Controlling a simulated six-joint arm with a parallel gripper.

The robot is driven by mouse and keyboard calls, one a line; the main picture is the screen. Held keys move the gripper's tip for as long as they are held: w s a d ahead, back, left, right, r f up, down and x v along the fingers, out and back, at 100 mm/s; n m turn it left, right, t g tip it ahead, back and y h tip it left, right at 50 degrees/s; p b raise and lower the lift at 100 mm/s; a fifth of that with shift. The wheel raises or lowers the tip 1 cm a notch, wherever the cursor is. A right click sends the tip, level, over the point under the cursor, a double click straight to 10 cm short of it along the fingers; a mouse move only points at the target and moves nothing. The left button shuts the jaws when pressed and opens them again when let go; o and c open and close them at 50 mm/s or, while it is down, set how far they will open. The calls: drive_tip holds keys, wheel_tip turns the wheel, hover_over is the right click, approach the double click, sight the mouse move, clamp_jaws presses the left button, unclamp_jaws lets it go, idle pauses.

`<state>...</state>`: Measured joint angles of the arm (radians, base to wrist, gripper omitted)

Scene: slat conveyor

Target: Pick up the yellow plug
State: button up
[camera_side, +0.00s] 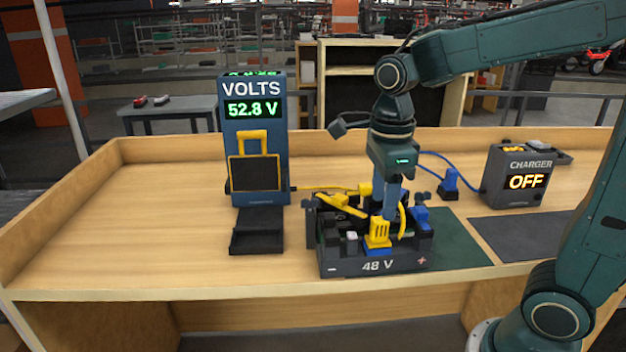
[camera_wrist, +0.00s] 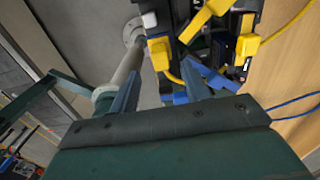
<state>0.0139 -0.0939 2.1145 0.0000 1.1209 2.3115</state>
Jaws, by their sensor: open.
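The yellow plug (camera_side: 378,232) sits upright at the front edge of the dark 48 V battery box (camera_side: 345,266), with blue beneath it and a yellow cable beside it. In the wrist view the yellow plug (camera_wrist: 160,52) is just beyond my fingertips. My gripper (camera_side: 391,203) points down over the box, its blue fingers close above and behind the plug. In the wrist view my gripper (camera_wrist: 163,80) has its fingers apart with nothing held between them. The side view shows the fingers nearly edge-on, so contact cannot be told.
A yellow handle (camera_side: 342,206), another yellow connector (camera_side: 365,189) and blue connectors (camera_side: 421,217) crowd the box. The VOLTS meter (camera_side: 256,130) reads 52.8 V behind left. The charger (camera_side: 517,178) reads OFF at right. The bench's left side is clear.

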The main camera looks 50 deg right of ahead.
sight(381, 220)
drive_tip(key=shift+f, duration=0.1)
drive_tip(key=shift+f, duration=2.55)
clamp_jaws()
drive_tip(key=shift+r, duration=0.15)
wheel_tip(381, 220, up, 20)
